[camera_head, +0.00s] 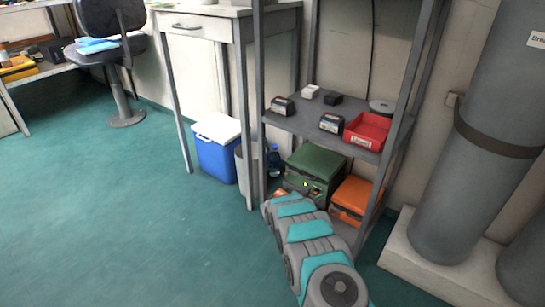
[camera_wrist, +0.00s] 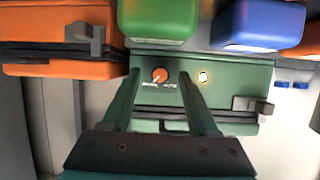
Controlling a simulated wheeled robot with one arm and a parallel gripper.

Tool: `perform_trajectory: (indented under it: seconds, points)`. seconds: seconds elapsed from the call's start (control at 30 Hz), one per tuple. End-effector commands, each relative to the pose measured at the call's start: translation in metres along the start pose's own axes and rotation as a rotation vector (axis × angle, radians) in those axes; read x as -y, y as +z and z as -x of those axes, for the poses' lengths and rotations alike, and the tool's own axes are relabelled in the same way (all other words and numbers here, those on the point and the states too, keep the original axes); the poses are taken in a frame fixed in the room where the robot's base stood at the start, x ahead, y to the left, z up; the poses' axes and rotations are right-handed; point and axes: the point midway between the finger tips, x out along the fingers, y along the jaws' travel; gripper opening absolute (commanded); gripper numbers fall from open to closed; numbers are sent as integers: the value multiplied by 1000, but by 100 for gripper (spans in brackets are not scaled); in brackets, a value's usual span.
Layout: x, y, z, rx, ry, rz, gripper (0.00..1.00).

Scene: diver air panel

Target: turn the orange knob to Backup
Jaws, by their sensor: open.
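The orange knob (camera_wrist: 160,75) is on the front of a green case (camera_wrist: 236,82), in the middle of the wrist view. It has a white mark pointing toward the lower left of that view. Small labels lie beneath it, too small to read surely. A round lit lamp (camera_wrist: 203,77) is to its right. My gripper (camera_wrist: 160,78) is open, its two fingers reaching up either side of the knob in the picture. I see no contact, and cannot tell the remaining depth. In the head view the green case (camera_head: 318,160) is on the low shelf, partly behind my arm.
An orange case (camera_head: 356,196) stands right of the green case. A red bin (camera_head: 368,131) and small boxes lie on the shelf above. Shelf posts flank the space. A blue cooler (camera_head: 216,158) stands left, grey cylinders (camera_head: 475,150) right. Floor at left is clear.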

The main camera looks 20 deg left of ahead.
Motion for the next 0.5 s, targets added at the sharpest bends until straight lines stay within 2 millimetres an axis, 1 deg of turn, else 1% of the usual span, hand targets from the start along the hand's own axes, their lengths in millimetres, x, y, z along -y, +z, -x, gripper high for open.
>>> perform_trajectory:
  seconds: [0.2,0.5]
  points:
    - [2,0,0,-4,41,100,60]
    - [3,1,0,-7,81,199,60]
